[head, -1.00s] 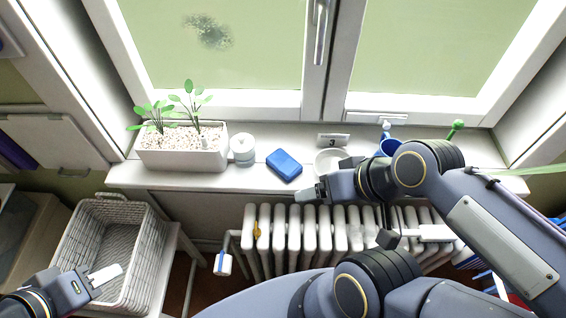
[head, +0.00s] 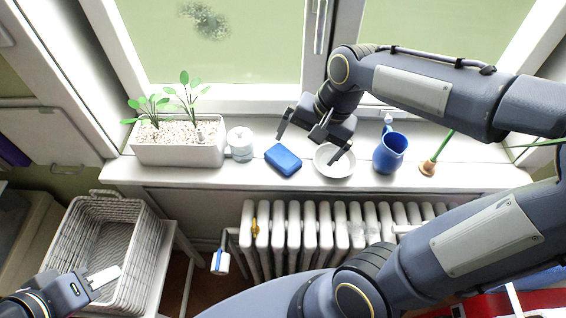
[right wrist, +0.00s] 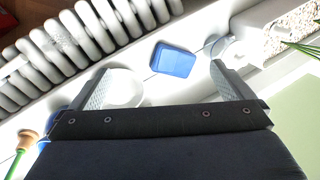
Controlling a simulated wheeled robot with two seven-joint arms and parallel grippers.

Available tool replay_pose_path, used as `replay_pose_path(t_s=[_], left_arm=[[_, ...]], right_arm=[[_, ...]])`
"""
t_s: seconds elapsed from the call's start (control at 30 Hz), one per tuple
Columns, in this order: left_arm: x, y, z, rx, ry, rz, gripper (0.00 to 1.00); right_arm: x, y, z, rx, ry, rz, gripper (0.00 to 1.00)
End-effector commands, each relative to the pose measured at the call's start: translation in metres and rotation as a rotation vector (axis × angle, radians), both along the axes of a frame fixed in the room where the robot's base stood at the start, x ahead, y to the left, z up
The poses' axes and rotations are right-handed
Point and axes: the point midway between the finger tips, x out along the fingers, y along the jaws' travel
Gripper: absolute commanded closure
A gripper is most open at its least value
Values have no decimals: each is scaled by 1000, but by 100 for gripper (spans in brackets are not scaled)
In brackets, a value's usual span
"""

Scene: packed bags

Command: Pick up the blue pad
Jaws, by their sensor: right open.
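My right gripper (head: 312,146) is open and empty above the sill, over the pad and the bowl, not touching the pad. In the right wrist view its fingers (right wrist: 165,75) are spread wide. My left gripper (head: 104,277) is at the lower left beside the wicker basket, far from the pad; whether its jaws are open is unclear.
The white bowl (head: 334,171) stands right of the pad, with a blue jug (head: 390,152) further right. The window is behind; a radiator (head: 320,235) is below the sill. The wicker basket (head: 72,232) is lower left.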

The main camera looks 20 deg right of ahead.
Motion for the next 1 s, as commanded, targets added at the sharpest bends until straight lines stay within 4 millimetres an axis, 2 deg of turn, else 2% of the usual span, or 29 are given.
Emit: replay_pose_path(t_s=[0.03,0.1,0.2,0.33,0.47,0.77,1.0], left_arm=[[0,0,-8,0,0,0,64],[0,0,-13,0,0,0,64],[0,0,-18,0,0,0,64],[0,0,-21,0,0,0,64],[0,0,-22,0,0,0,64],[0,0,-21,0,0,0,64],[0,0,-18,0,0,0,64]], right_arm=[[19,2,-16,-20,59,-60,0],[41,3,-30,-54,122,-163,0],[67,6,-50,-108,185,-291,0],[88,10,-66,-163,226,-404,0],[97,11,-75,-187,238,-454,0],[98,11,-106,-189,242,-462,0],[100,12,-141,-190,242,-461,0]])
